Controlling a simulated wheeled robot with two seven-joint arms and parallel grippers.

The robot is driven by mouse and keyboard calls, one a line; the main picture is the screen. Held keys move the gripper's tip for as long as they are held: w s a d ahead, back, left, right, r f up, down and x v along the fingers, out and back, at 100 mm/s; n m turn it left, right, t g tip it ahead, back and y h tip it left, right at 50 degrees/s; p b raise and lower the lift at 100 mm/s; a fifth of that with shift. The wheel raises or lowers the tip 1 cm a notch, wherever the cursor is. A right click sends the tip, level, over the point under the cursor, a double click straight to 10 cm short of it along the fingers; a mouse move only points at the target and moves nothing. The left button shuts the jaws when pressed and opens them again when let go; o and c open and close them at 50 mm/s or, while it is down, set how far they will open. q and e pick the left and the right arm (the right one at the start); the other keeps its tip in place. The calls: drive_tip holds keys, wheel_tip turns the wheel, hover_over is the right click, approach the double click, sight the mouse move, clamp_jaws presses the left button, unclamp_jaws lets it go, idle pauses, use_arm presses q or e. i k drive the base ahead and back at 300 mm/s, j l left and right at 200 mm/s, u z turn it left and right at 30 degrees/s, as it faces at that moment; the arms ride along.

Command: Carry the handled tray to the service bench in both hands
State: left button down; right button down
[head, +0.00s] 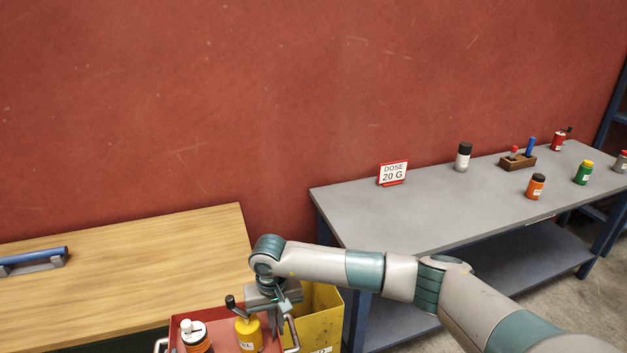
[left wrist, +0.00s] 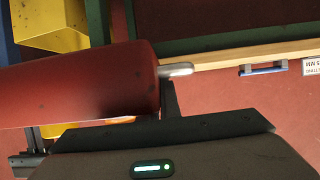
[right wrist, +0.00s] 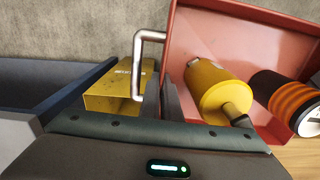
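The red handled tray (head: 178,330) shows at the bottom of the head view, its near part cut off. It carries an orange-and-black jar with a white top (head: 196,336) and a yellow bottle (head: 247,335). My right gripper (head: 281,300) is at the tray's right metal handle (right wrist: 148,60); its fingers look closed together there, their exact contact partly hidden. My left gripper (left wrist: 170,88) is outside the head view. In the left wrist view its fingers look shut at the left handle (left wrist: 177,69), beside the red tray wall. The grey bench (head: 440,205) stands at the right.
The wooden bench (head: 130,270) with a blue-handled tool (head: 35,258) lies left. A yellow bin (head: 325,305) stands between the benches. The grey bench carries a dose sign (head: 393,173), several bottles and a wooden holder (head: 517,162); its near left top is clear.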

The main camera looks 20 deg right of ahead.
sight(421, 217)
drive_tip(key=l, duration=1)
drive_tip(key=k+l, duration=0.1)
drive_tip(key=l, duration=0.85)
drive_tip(key=l+u, duration=0.1)
drive_tip(key=l, duration=0.9)
drive_tip(key=k+l, duration=0.1)
drive_tip(key=l, duration=0.9)
drive_tip(key=i+l, duration=0.1)
drive_tip(key=i, duration=0.4)
drive_tip(key=i+l, duration=0.1)
drive_tip(key=i, duration=0.4)
